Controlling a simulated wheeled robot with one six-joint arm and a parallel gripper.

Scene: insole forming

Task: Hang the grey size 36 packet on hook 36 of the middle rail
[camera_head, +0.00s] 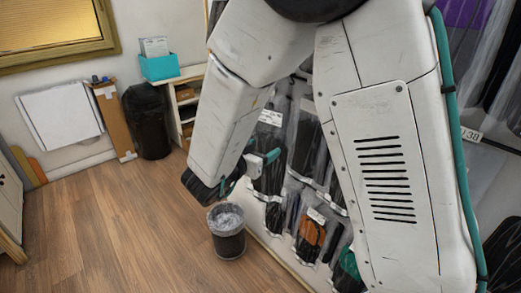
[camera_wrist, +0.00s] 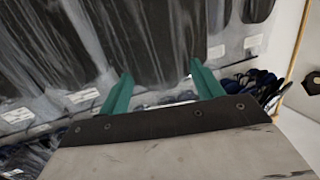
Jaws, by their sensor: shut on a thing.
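My gripper (camera_head: 262,160) is in front of the hanging packets, low in the head view, with its teal fingers towards the wall. In the wrist view my gripper (camera_wrist: 160,73) has its fingers a little apart, with a clear packet of dark grey contents (camera_wrist: 155,45) between and beyond them. I take this as the packet it is shut on, though the grip itself is hard to see. No number 36 is readable on it. Neither hook 36 nor the middle rail can be made out; my arm hides much of the rack.
Several other packets hang close by, including one with orange-brown contents (camera_head: 311,236). A label reading 38 (camera_head: 471,134) shows at right. A small bin (camera_head: 227,231) stands on the floor near the rack. A black bin (camera_head: 146,122) stands farther back. The wooden floor at left is clear.

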